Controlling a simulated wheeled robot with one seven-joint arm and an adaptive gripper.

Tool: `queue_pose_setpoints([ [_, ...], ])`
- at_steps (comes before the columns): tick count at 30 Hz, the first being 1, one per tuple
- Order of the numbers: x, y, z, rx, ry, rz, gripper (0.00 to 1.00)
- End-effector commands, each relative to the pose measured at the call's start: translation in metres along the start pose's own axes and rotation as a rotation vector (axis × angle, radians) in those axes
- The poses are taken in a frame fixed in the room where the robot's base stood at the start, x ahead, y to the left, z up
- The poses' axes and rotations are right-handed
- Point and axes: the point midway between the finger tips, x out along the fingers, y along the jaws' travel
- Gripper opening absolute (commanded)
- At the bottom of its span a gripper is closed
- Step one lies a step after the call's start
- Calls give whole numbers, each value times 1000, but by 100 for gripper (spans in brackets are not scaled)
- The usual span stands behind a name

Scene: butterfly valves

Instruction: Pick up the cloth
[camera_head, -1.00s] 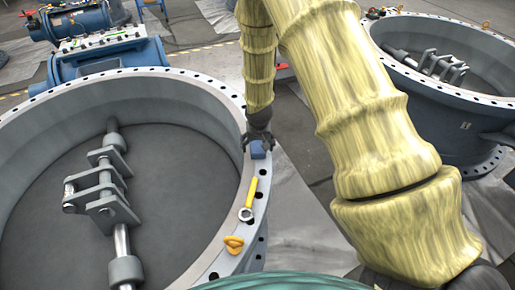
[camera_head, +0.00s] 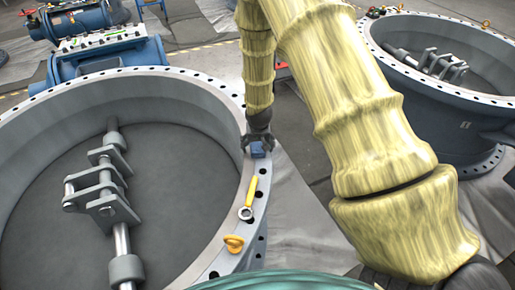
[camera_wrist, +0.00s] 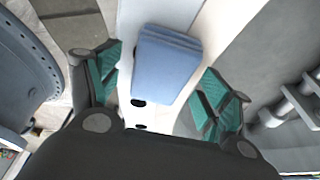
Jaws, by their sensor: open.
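The cloth (camera_wrist: 166,65) is a folded blue stack lying on the pale flange rim of the large valve. It also shows in the head view (camera_head: 258,150), small, on the right part of that rim. My gripper (camera_wrist: 158,92) is open, its two green-padded fingers spread on either side of the cloth in the wrist view. The near edge of the cloth lies between the fingers, with a gap on each side. In the head view my gripper (camera_head: 257,143) is over the cloth and partly hides it. I cannot tell its exact height above the rim.
On the same flange rim (camera_head: 213,268) lie a yellow-handled wrench (camera_head: 249,198) and an orange eyebolt (camera_head: 234,243), nearer than the cloth. The open valve bore with its metal linkage (camera_head: 103,188) is to the left. Another large valve (camera_head: 440,90) stands at the right.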

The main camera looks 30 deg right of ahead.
Motion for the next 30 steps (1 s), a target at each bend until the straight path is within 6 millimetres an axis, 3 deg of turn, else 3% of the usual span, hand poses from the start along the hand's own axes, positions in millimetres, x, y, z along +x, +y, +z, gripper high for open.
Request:
queue_pose_setpoints([
  [8, 0, 0, 0, 0, 0, 0, 79],
  [16, 0, 0, 0, 0, 0, 0, 34],
  [30, -6, 0, -2, 0, 1, 0, 34],
])
